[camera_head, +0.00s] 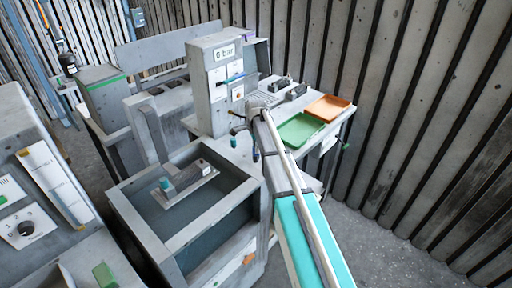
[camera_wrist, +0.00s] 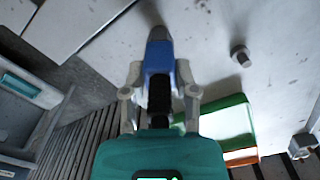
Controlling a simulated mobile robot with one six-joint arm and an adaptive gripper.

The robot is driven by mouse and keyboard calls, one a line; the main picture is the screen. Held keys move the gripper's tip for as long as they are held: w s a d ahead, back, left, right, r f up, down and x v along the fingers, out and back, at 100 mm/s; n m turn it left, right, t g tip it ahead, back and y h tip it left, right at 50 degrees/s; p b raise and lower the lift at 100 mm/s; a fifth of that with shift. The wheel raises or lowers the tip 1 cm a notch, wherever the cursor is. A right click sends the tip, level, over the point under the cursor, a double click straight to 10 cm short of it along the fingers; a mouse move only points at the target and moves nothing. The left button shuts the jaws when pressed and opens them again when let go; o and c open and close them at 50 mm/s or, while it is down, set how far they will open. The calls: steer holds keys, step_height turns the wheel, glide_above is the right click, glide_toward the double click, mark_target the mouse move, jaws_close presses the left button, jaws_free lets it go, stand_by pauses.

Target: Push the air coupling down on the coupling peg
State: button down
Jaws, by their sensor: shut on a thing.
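My gripper (camera_wrist: 160,78) is shut on a blue piece with a grey tip and a black ribbed section, which looks like the air coupling (camera_wrist: 182,72). The tip points toward the top of the wrist view, over a pale grey surface. In the head view my gripper (camera_head: 257,108) is at the front of the grey pressure station (camera_head: 212,104), whose display reads 0 bar; the coupling cannot be made out clearly there. A short grey post (camera_wrist: 240,55) stands to the right in the wrist view; I cannot tell whether it is the coupling peg. Contact at the coupling's tip is unclear.
A green tray (camera_head: 302,129) and an orange tray (camera_head: 328,107) lie right of my gripper on the bench. An open grey housing box (camera_head: 128,208) stands in front of the bench. Small grey fixtures (camera_head: 279,84) sit behind the trays. A ribbed wall bounds the right.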

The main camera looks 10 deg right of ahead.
stand_by(0.3)
steer(key=shift+c, duration=1.5)
jaws_free()
steer(key=shift+r, duration=0.15)
